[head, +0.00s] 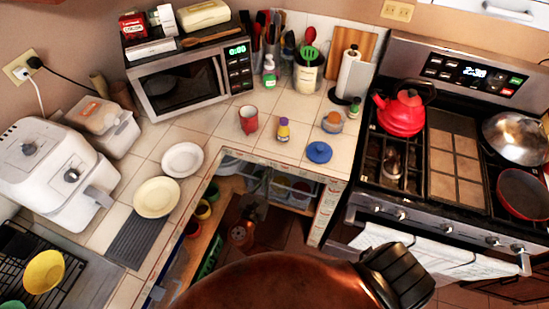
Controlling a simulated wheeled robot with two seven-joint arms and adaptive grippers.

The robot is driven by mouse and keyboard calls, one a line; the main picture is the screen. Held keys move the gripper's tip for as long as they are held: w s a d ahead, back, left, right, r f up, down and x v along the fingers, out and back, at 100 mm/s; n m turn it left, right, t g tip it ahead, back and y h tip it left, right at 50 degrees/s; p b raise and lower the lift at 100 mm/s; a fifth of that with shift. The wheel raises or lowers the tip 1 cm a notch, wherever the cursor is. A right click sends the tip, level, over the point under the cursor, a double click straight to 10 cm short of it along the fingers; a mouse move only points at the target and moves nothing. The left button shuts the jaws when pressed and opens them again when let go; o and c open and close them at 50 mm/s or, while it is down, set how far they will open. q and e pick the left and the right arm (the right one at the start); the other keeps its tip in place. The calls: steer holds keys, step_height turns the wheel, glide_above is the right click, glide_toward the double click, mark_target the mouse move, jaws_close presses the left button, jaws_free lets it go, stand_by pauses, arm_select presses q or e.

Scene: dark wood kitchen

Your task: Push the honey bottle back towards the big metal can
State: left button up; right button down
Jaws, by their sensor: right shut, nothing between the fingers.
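A small yellow bottle with a purple cap (283,131), which looks like the honey bottle, stands upright on the tiled counter, between a red cup and a low orange-topped jar. A large pale can holding utensils (307,77), the likeliest big metal can, stands behind it near the wall, with bare tiles between them. My right gripper (402,276) shows as a black ribbed shape at the bottom, in front of the stove and well short of the bottle. It is shut and empty; its fingertips are hard to make out. My left gripper is not in view.
The red cup (249,120) is left of the bottle. The orange-topped jar (331,123) and blue lid (319,152) are to its right. A microwave (185,85) stands behind left. The stove with a red kettle (402,112) is at right. The counter's front edge is close.

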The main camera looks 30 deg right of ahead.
mark_target(282, 141)
steer(key=x, duration=1.3)
steer(key=shift+w+d+f, duration=0.1)
steer(key=shift+w, duration=0.1)
steer(key=x, duration=0.3)
steer(key=shift+w+d, duration=0.15)
steer(key=shift+d, duration=0.05)
steer(key=shift+a, duration=0.1)
